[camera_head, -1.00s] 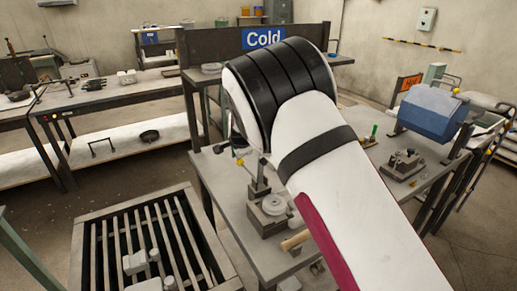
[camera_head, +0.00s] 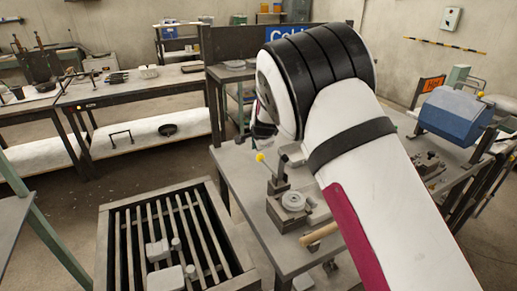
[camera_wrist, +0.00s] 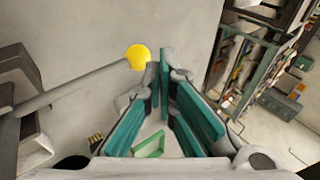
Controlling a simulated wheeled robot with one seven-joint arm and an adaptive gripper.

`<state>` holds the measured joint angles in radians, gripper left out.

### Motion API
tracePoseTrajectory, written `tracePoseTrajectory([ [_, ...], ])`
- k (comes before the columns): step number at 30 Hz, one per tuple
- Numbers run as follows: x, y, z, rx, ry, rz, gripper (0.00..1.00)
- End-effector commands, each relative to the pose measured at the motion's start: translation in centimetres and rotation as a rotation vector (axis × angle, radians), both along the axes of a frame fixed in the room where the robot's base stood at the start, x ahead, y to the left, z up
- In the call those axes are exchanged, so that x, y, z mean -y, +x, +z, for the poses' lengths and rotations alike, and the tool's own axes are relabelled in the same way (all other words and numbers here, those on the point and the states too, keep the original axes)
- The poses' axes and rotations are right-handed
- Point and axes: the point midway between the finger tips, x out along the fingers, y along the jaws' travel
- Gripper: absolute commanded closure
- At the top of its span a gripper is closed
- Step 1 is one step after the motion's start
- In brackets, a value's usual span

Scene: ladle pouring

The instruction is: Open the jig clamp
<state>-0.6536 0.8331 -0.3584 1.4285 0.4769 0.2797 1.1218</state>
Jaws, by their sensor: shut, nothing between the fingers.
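The jig clamp (camera_head: 291,203) stands on the grey worktable, left of my arm in the head view. It has a grey base, a round pale disc on top and an upright post. A lever with a yellow ball knob (camera_head: 260,157) sticks out at its upper left. In the wrist view the yellow knob (camera_wrist: 138,56) sits at the end of a grey rod, just left of my fingertips. My gripper (camera_wrist: 166,78), with teal pads, is shut and empty, apparently beside the knob; contact cannot be told. In the head view my arm hides most of the gripper.
A slatted grate box (camera_head: 112,214) stands left of the worktable (camera_head: 238,190). A wooden handle (camera_head: 319,234) lies in front of the clamp. A blue container (camera_head: 453,115) is at the right. Floor is open between the grate and the back-left benches (camera_head: 130,92).

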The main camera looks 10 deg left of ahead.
Motion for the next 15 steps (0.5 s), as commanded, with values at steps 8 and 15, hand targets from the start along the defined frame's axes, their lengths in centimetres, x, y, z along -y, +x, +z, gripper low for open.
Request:
tracePoseTrajectory([
  [8, 0.6, -1.5, 5.1, 0.005, 0.002, -0.001, 1.00],
  [15, 0.5, -2.9, 9.0, 0.004, 0.003, 0.000, 1.00],
])
